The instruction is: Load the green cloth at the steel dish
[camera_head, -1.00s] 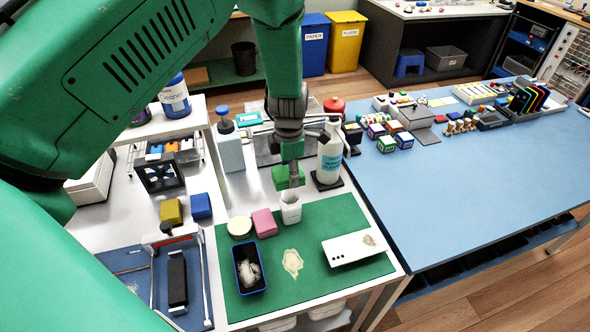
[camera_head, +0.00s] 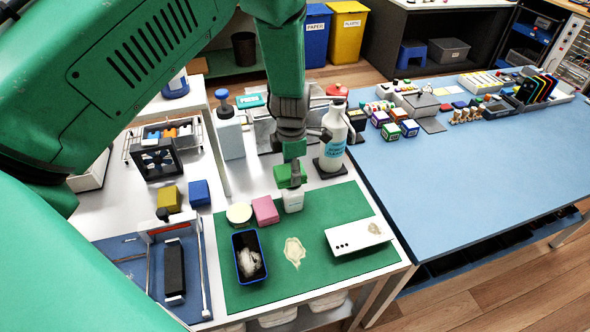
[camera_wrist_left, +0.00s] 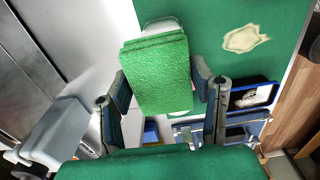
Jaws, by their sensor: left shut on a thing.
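My left gripper (camera_head: 291,178) is shut on the green cloth (camera_head: 287,174), a small textured folded pad. In the left wrist view the cloth (camera_wrist_left: 158,72) sits between the two fingers of my left gripper (camera_wrist_left: 160,95). In the head view it appears just above a small white container (camera_head: 293,201) at the green mat's back edge; I cannot tell whether they touch. A shiny metal piece (camera_head: 264,136) stands behind the gripper, partly hidden; I cannot tell whether it is the steel dish. My right gripper is not in view.
A pink block (camera_head: 265,210) and a round pale tin (camera_head: 239,214) sit left of the white container. A labelled bottle (camera_head: 333,138) stands close right of the gripper.

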